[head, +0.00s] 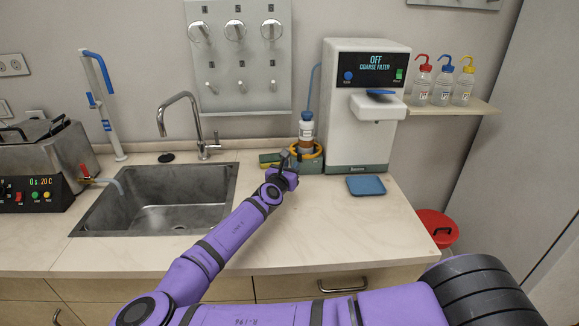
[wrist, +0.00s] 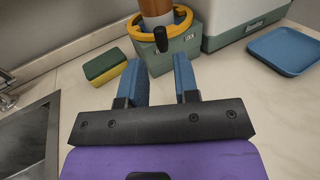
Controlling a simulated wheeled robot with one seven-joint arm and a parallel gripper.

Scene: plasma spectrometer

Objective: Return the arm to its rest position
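My purple arm (head: 235,228) reaches from the lower right across the counter toward the back wall. The bottle's brown lower part (wrist: 155,10) stands inside a yellow ring (wrist: 186,18) on a grey-green base (wrist: 187,44), just beyond the fingertips. A small black knob (wrist: 161,40) shows ahead of the fingers.
A green and yellow sponge (wrist: 104,66) lies left of the base. The white spectrometer (head: 345,130) and a blue tray (head: 366,185) are at the right. The sink (head: 150,212) and faucet (head: 188,120) are at the left. A red-lidded bin (head: 437,225) stands at the right. The front counter is clear.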

